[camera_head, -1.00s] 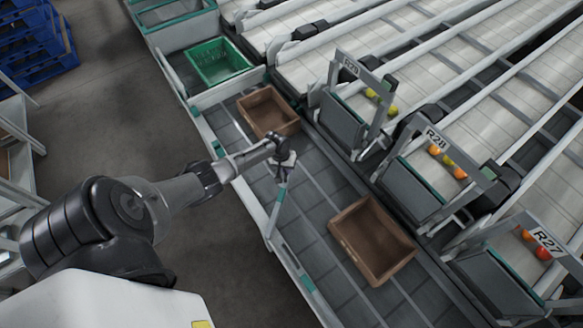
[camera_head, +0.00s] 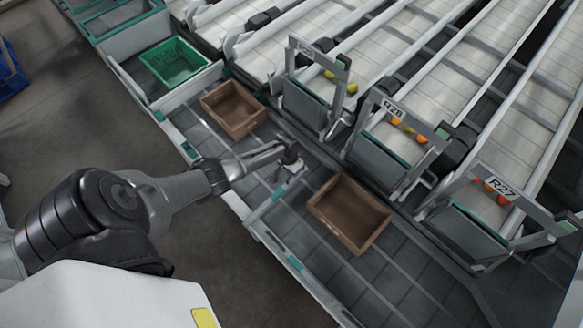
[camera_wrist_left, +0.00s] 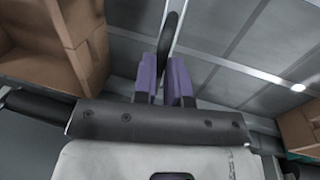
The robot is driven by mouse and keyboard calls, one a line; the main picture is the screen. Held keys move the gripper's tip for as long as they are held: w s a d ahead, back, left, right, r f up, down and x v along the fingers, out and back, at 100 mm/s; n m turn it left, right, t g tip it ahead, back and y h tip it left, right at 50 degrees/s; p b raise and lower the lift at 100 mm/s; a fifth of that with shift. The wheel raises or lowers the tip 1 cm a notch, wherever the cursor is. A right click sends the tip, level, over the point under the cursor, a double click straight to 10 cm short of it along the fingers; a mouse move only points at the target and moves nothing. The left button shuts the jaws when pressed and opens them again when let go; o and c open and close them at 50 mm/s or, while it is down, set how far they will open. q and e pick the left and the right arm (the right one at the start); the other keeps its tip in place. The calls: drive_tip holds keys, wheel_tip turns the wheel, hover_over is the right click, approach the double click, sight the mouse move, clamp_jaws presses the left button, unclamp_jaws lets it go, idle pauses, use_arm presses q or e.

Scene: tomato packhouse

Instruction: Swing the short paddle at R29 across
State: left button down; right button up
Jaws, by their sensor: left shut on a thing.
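The short paddle (camera_head: 266,205) is a slim, light bar starting at the near rail of the grey roller conveyor. It slants out across the belt, between two brown crates. My left gripper (camera_head: 291,168) is at its outer end, on the belt side near the R29 station (camera_head: 312,50). In the left wrist view its two purple fingers (camera_wrist_left: 166,80) are closed around a dark upright handle (camera_wrist_left: 170,38). The gripper hides part of the paddle's end. My right gripper is not in view.
One brown crate (camera_head: 232,132) stands up the belt and another (camera_head: 316,208) stands close on the other side of the paddle. A green crate (camera_head: 178,80) is farther back. Framed stations R28 (camera_head: 393,110) and R27 (camera_head: 498,187) line the far side.

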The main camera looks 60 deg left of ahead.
use_arm(q)
drive_tip(key=shift+d, duration=0.25)
drive_tip(key=c, duration=1.2)
unclamp_jaws()
drive_tip(key=shift+d, duration=0.15)
drive_tip(key=shift+o, duration=0.2)
wheel_tip(320, 180, up, 14)
drive_tip(key=a+p, duration=0.2)
drive_tip(key=p, duration=0.2)
drive_tip(key=shift+s+a+f, duration=0.2)
drive_tip(key=shift+a, duration=0.2)
